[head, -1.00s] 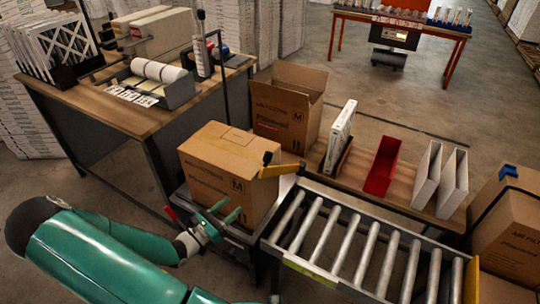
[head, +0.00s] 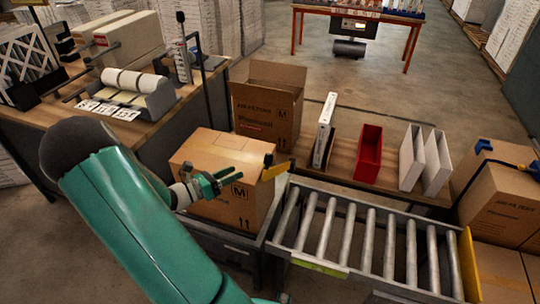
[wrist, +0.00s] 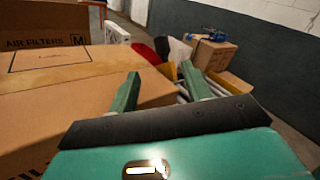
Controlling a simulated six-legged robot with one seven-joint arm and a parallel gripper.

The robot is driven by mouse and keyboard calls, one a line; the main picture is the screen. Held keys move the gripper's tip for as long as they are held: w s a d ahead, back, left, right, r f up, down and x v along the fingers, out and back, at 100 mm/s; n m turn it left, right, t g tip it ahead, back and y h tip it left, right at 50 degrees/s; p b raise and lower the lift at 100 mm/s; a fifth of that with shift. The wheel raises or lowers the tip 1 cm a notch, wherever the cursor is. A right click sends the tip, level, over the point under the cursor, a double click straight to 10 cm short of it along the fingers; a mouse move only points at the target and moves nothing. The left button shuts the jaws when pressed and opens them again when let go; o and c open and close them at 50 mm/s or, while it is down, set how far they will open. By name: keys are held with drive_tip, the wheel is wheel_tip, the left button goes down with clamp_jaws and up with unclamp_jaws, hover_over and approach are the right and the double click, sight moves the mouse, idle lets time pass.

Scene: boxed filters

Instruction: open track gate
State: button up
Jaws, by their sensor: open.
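The track gate is a yellow bar (head: 275,172) with a dark upright handle (head: 268,160), standing across the left end of the roller track (head: 345,235). It looks closed, between the track and a sealed cardboard box (head: 205,155). My gripper (head: 235,176) is open and empty, in front of the box and left of the gate, apart from the gate. In the wrist view, the open fingers (wrist: 160,86) point past the box top (wrist: 65,65), with a bit of yellow and the rollers (wrist: 182,97) beyond them. Whether a finger touches the box I cannot tell.
An open carton (head: 268,105) stands behind the box. A low bench behind the track holds a white filter (head: 324,130), a red bin (head: 369,152) and white boxes (head: 412,157). A yellow plate (head: 468,265) closes the track's right end. A workbench (head: 150,130) stands at left.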

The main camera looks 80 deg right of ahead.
sight(269, 155)
drive_tip(key=x, duration=1.4)
drive_tip(key=shift+s+r, duration=0.25)
drive_tip(key=shift+s, duration=0.05)
clamp_jaws()
